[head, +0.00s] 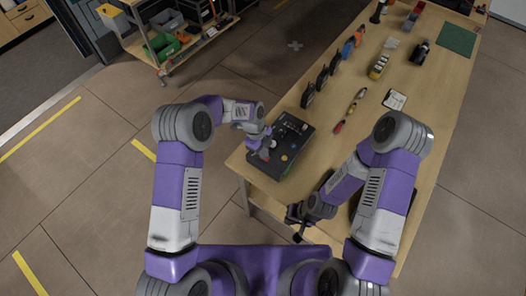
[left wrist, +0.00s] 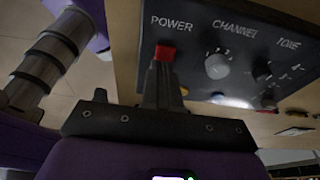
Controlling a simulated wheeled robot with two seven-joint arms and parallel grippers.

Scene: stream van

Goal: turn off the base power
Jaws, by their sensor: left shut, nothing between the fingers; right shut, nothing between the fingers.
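The black control box (head: 291,133) lies near the left edge of the wooden table. In the left wrist view its panel (left wrist: 245,22) shows the words POWER, CHANNEL and TONE. A red power switch (left wrist: 165,52) sits under POWER, and a grey knob (left wrist: 217,66) sits under CHANNEL. My left gripper (head: 266,146) is shut and empty at the box's left side. In its wrist view the fingertips (left wrist: 160,72) are right at the red switch and overlap its lower part. I cannot tell whether they touch it. My right gripper (head: 297,222) is shut and empty by the table's near edge.
Several black upright items (head: 321,78) stand along the table's left edge behind the box. A red-and-yellow tool (head: 350,110), a white card (head: 395,100) and a green mat (head: 456,39) lie farther right. A cart with bins (head: 166,46) stands across open floor.

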